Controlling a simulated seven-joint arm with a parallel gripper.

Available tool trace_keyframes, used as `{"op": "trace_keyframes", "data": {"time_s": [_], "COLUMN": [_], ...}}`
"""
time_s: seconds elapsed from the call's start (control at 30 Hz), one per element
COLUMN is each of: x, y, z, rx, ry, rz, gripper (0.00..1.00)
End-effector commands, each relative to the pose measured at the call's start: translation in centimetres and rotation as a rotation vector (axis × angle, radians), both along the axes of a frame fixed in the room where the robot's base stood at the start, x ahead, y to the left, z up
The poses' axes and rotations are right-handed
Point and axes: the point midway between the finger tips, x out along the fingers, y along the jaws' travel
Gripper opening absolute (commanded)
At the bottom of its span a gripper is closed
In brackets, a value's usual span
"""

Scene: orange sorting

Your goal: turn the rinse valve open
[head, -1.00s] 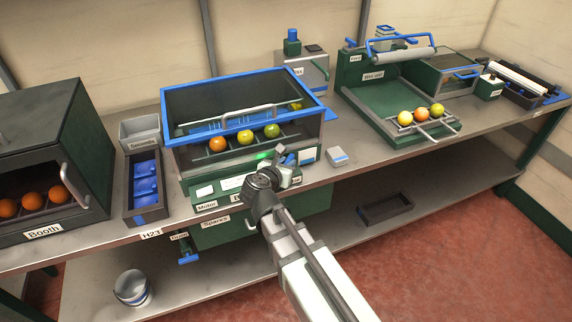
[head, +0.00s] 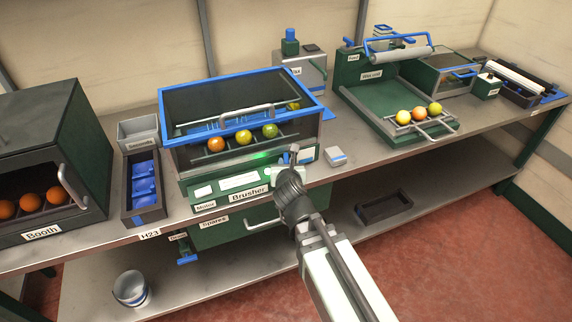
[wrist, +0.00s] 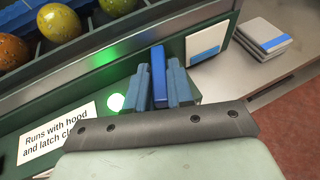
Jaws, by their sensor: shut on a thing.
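My gripper (head: 292,156) is at the right part of the brusher's (head: 190,208) front panel. In the wrist view its two grey-blue fingers (wrist: 160,88) are shut on an upright blue lever (wrist: 158,70), which stands between them. No label for this lever is readable, so I cannot tell from the pictures that it is the rinse valve. The lever's lower end is hidden by the fingers and the wrist. A green lamp (wrist: 116,102) glows left of the fingers, beside a sign (wrist: 57,137) about running with hood and latch closed.
The brusher's blue-framed hood (head: 240,128) stands above the panel, with several fruits inside. A booth (head: 45,140) with oranges is at the left, a wax unit (head: 370,90) at the right.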

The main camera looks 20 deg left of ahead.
Motion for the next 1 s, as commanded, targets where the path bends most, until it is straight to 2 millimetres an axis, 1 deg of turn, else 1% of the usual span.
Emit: {"op": "trace_keyframes", "data": {"time_s": [0.3,0.87,0.9,1.0], "x": [0.01,0.00,-0.01,-0.01], "y": [-0.07,-0.04,-0.05,-0.05], "z": [0.02,-0.01,-0.01,-0.01], "rx": [0.002,0.002,0.002,0.002], "ry": [0.000,0.001,0.001,0.001], "rz": [0.065,0.081,0.081,0.080], "gripper": [0.00,0.00,0.23,0.32]}}
